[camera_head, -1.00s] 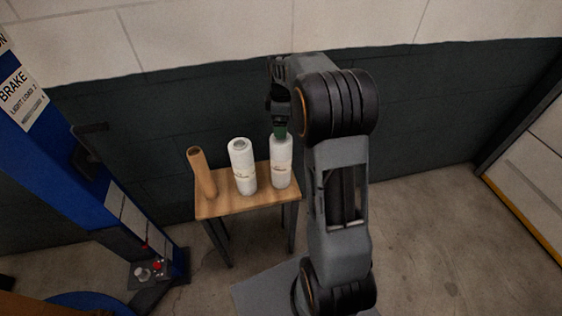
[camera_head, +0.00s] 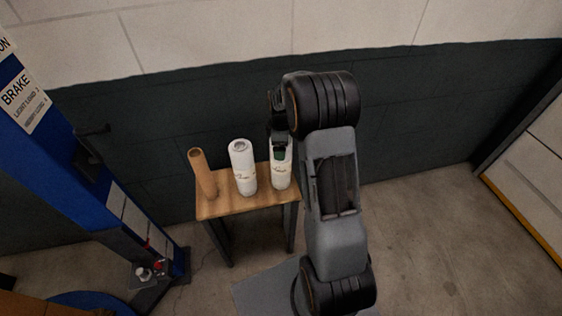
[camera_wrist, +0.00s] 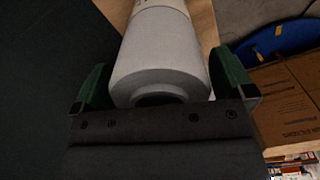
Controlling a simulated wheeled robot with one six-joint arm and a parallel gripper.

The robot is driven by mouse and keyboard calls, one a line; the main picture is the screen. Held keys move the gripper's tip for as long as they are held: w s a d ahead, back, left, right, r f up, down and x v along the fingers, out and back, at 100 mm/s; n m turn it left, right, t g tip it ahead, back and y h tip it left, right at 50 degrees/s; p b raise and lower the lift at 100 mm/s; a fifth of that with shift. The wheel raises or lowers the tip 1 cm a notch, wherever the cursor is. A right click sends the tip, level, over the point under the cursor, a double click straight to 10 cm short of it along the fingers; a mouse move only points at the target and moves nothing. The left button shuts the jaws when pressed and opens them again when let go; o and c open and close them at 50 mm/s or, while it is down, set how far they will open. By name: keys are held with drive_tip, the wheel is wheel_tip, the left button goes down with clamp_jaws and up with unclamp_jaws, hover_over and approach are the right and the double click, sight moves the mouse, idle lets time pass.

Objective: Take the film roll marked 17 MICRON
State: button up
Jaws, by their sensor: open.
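Two white film rolls stand upright on a small wooden table in the head view: a middle roll (camera_head: 243,168) and a right roll (camera_head: 281,172). Their labels are too small to read, so I cannot tell which is marked 17 MICRON. My gripper (camera_head: 280,152) is at the upper part of the right roll. In the wrist view my gripper (camera_wrist: 165,88) is open, with one green finger on each side of the white roll (camera_wrist: 160,50). The roll's hollow end faces the palm. A gap shows beside the roll at the fingers.
A bare brown cardboard tube (camera_head: 203,174) stands at the left of the wooden table (camera_head: 228,204). A dark wall is close behind. A blue machine (camera_head: 60,150) stands at left. Cardboard boxes (camera_wrist: 285,100) show at right in the wrist view.

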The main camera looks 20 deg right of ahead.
drive_tip(key=c, duration=1.7)
drive_tip(key=shift+r, duration=0.1)
drive_tip(key=shift+c, duration=0.2)
drive_tip(key=shift+r, duration=0.15)
